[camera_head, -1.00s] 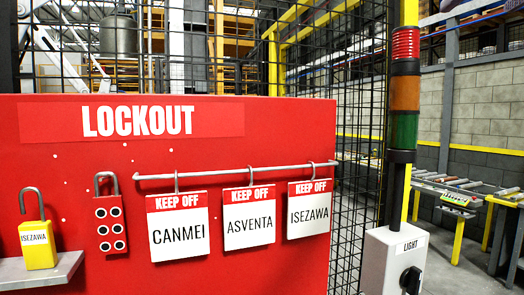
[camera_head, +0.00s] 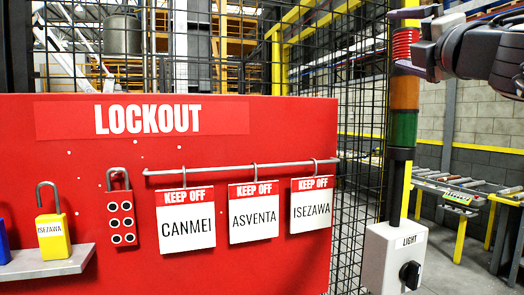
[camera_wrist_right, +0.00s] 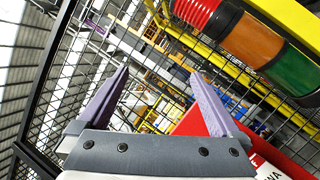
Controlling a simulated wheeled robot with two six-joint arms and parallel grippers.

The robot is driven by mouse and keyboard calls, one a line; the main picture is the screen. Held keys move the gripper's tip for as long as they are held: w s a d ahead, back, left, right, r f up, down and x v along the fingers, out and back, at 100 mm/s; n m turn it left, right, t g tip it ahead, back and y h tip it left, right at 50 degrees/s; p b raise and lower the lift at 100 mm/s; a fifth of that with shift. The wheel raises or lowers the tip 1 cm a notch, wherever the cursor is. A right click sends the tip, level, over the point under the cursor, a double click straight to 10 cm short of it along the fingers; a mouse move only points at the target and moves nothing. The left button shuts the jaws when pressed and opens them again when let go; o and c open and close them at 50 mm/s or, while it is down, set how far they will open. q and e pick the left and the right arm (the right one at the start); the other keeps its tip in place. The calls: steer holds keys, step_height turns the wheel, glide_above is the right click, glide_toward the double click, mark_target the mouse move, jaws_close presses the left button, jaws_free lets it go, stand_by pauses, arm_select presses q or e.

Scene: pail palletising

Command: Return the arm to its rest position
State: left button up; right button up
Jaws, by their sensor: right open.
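My right gripper (camera_head: 410,40) is at the upper right of the head view, in front of the red top of the stack light (camera_head: 405,92). Its two purple fingers are spread apart, one above the other, with nothing seen between them. In the right wrist view the open fingers (camera_wrist_right: 160,80) point toward the mesh fence, and the stack light (camera_wrist_right: 245,40) lies tilted across the upper right. Part of the red lockout board (camera_wrist_right: 195,122) shows behind the right finger. My left gripper is not in view.
The red lockout board (camera_head: 250,115) carries a rail with three KEEP OFF tags (camera_head: 254,212), a red hasp (camera_head: 122,218) and a shelf (camera_head: 50,265) with a yellow padlock (camera_head: 53,236) and a blue one (camera_head: 3,243). A LIGHT switch box (camera_head: 392,262) and mesh fence (camera_head: 362,140) stand right.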

steer(key=w+a+f+m+g+h, duration=0.1)
steer(key=w+a+f+m+g, duration=0.15)
steer(key=f+m, duration=0.45)
steer(key=w+a+f+m+g+h, duration=0.1)
steer(key=w+a+f+m+g, duration=0.2)
steer(key=f, duration=0.9)
steer(key=s+a+f+m+g, duration=0.1)
steer(key=a+f, duration=0.2)
steer(key=f, duration=0.3)
steer(key=s+a+f+m+g+y, duration=0.1)
steer(key=a+f+m+g, duration=0.1)
steer(key=f, duration=0.3)
steer(key=s+a+f+m+g, duration=0.1)
steer(key=a+f, duration=0.2)
steer(key=f, duration=0.3)
steer(key=s+a+f+m+g, duration=0.1)
steer(key=s+a+f+g, duration=0.2)
steer(key=s+f, duration=0.35)
steer(key=s+a+f+g, duration=0.25)
steer(key=s+f, duration=0.25)
steer(key=f, duration=0.3)
steer(key=s+f+g, duration=0.3)
steer(key=s+f, duration=0.1)
steer(key=s, duration=0.4)
steer(key=s+a+f+m+g, duration=0.1)
steer(key=s+f+g, duration=0.3)
steer(key=s, duration=0.4)
steer(key=shift+f, duration=0.55)
